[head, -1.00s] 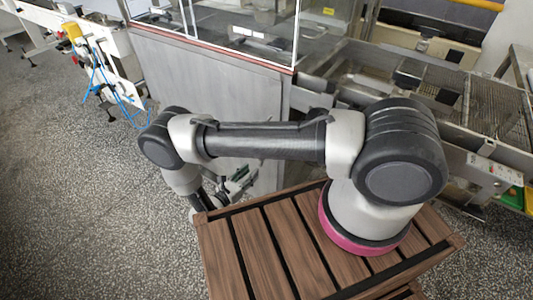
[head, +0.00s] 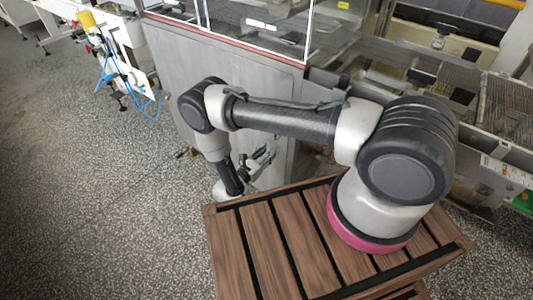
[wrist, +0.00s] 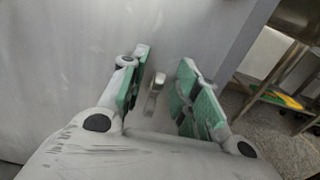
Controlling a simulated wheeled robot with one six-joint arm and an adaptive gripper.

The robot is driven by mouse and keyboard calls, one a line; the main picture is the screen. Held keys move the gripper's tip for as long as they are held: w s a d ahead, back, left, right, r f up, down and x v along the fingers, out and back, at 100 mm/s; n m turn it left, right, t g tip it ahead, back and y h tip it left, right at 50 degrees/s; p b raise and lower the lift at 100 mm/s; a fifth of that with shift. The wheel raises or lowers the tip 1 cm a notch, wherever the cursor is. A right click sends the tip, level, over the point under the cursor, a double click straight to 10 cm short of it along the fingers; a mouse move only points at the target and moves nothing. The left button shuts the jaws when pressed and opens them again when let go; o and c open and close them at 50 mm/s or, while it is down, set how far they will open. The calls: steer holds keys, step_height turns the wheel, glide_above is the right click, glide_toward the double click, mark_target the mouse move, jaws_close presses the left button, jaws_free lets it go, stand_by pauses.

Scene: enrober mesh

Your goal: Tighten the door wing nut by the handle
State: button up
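In the wrist view a small shiny metal fitting (wrist: 157,82) stands on the grey door panel (wrist: 60,60). It may be the wing nut or the handle; it is too small and blurred to tell. My gripper (wrist: 164,66) is open, with its green-padded fingers on either side of this fitting and a gap on both sides. In the head view my gripper (head: 258,164) is low in front of the grey cabinet side (head: 200,90), and the fitting is hidden. A small brass-coloured piece (head: 184,152) shows low on the cabinet, left of my arm.
My arm stands on a slatted wooden top (head: 270,245). A glazed enclosure (head: 260,25) tops the cabinet, and a mesh conveyor (head: 505,105) is at the right. The speckled floor (head: 110,200) is clear at left. A metal frame (wrist: 270,75) stands right of the panel.

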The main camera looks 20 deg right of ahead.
mark_target(277, 155)
jaws_close()
steer(key=shift+s+m, duration=0.15)
steer(key=shift+m, duration=0.35)
steer(key=m, duration=0.4)
steer(key=s+d+f+m, duration=0.1)
steer(key=m, duration=0.3)
steer(key=s+f+m, duration=0.1)
steer(key=m, duration=0.3)
steer(key=shift+d+m, duration=0.25)
steer(key=shift+m, duration=0.05)
steer(key=shift+f+m, duration=0.25)
steer(key=shift+m, duration=0.8)
steer(key=shift+f+m, duration=0.2)
steer(key=shift+m, duration=0.85)
